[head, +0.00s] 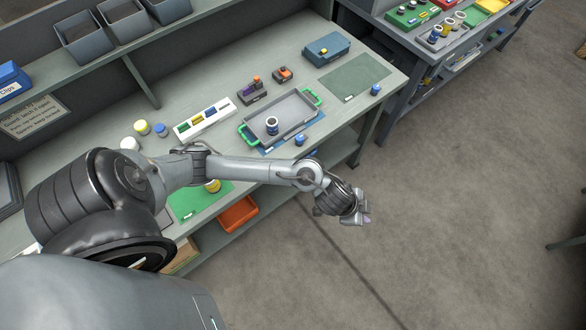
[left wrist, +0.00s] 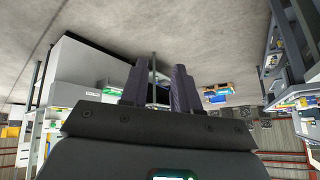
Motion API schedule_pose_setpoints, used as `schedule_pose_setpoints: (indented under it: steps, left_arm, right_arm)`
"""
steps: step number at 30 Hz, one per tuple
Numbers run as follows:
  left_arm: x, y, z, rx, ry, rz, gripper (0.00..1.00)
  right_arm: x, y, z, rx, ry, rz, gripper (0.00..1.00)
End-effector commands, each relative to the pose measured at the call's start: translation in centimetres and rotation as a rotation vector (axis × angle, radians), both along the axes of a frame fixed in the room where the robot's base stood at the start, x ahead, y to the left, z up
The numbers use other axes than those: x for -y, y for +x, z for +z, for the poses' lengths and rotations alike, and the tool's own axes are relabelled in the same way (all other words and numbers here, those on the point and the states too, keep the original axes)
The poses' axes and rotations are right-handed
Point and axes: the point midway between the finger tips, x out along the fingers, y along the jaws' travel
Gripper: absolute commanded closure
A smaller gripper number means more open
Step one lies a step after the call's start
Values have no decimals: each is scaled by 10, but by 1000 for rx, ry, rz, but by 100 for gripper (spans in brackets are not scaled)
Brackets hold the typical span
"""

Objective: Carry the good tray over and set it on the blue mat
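A grey tray (head: 293,108) with green handles at its two ends lies on the workbench, with one blue-and-white cylindrical part (head: 272,125) in it. A blue mat (head: 318,119) shows along the tray's front side; the tray covers the rest, and I cannot tell whether it rests flat on the mat. My left gripper (head: 362,219) hangs over the floor in front of the bench, well apart from the tray. In the left wrist view its two fingers (left wrist: 159,90) stand apart with nothing between them. My right gripper is not in view.
A green mat (head: 186,209) lies left, partly behind my left arm; a grey-green mat (head: 362,74) lies bare at right. A white parts holder (head: 204,120), small blocks and a blue box (head: 327,48) stand behind. A blue part (head: 299,139) stands near the front edge.

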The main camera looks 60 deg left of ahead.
Motion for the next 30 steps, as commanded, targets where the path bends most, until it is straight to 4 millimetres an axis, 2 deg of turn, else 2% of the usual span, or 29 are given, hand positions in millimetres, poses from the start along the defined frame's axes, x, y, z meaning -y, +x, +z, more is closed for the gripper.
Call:
schedule_pose_setpoints:
  steps: [1,2,5,12,15,18,22,30]
  left_arm:
    - [16,-17,8,14,-27,29,70]
    - [19,-24,14,22,-30,52,70]
    - [14,-50,31,12,-30,150,70]
    - [-42,-127,47,-157,5,377,70]
    - [-60,-155,49,-230,15,434,70]
    - [-72,-174,50,-282,20,468,70]
    - [-79,-186,51,-313,26,487,70]
    - [-80,-187,51,-316,26,487,70]
  right_arm:
    - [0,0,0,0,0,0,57]
    - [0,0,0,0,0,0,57]
    - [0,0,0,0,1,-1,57]
    - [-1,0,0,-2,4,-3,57]
    - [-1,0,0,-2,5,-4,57]
    - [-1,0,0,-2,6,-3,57]
    - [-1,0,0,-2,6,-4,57]
    - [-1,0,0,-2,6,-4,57]
